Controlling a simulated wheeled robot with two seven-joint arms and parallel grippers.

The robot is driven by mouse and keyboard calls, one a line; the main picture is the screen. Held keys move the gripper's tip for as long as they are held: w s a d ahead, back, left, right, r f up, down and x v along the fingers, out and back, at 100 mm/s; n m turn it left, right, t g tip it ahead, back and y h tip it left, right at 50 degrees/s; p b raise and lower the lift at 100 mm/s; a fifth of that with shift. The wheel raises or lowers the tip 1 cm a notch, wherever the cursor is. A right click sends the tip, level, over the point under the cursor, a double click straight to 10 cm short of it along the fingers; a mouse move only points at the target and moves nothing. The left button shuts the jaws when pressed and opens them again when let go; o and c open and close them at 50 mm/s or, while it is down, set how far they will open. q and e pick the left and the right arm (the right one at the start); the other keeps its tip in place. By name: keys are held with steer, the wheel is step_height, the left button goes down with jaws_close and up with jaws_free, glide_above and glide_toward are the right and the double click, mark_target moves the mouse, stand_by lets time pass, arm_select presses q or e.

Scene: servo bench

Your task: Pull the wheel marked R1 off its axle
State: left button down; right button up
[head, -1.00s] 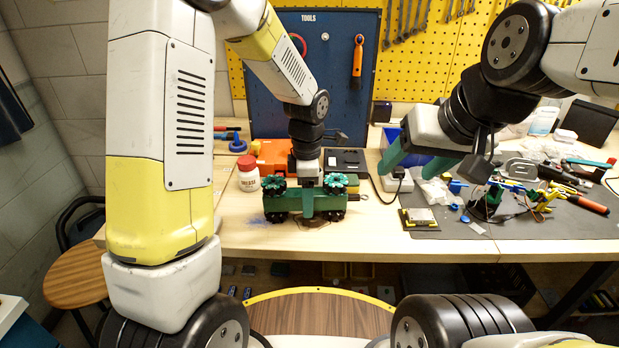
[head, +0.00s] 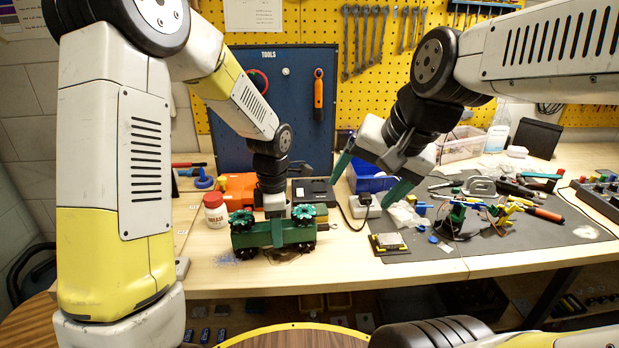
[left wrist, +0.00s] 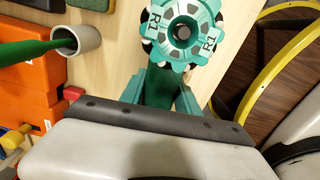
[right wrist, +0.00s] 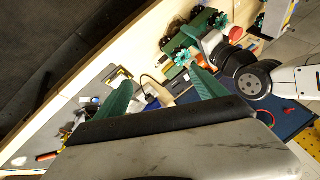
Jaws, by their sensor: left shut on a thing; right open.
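A green wheeled chassis (head: 295,236) rests on the bench, with two teal roller wheels facing up at its ends. The left wrist view shows the wheel marked R1 (left wrist: 182,30) face-on; by the layout it is the right-hand teal wheel (head: 303,212) in the head view. It still sits at the chassis end. My left gripper (head: 277,230) reaches down over the chassis middle and is shut on the chassis, one finger across its front. My right gripper (head: 371,178) is open and empty, up and to the right of the R1 wheel. The right wrist view shows that wheel (right wrist: 183,57) beyond the fingers.
A white jar with a red lid (head: 214,211) stands left of the chassis. An orange case (head: 236,186) and a blue bin (head: 372,180) are behind. A small tray (head: 388,244) and a cluttered dark mat (head: 490,235) lie to the right. Bare bench lies in front.

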steer(key=w+a+m+g, duration=0.1)
steer(key=w+a+m, duration=0.1)
steer(key=w+m, duration=0.5)
steer(key=m+g+y, duration=0.1)
steer(key=m+g, duration=0.1)
steer(key=m, duration=1.2)
glide_toward(305, 209)
steer(key=x, duration=0.9)
steer(key=shift+a+f, duration=0.1)
steer(key=shift+f, duration=0.25)
steer(key=c, duration=1.6)
steer(key=shift+c, duration=0.2)
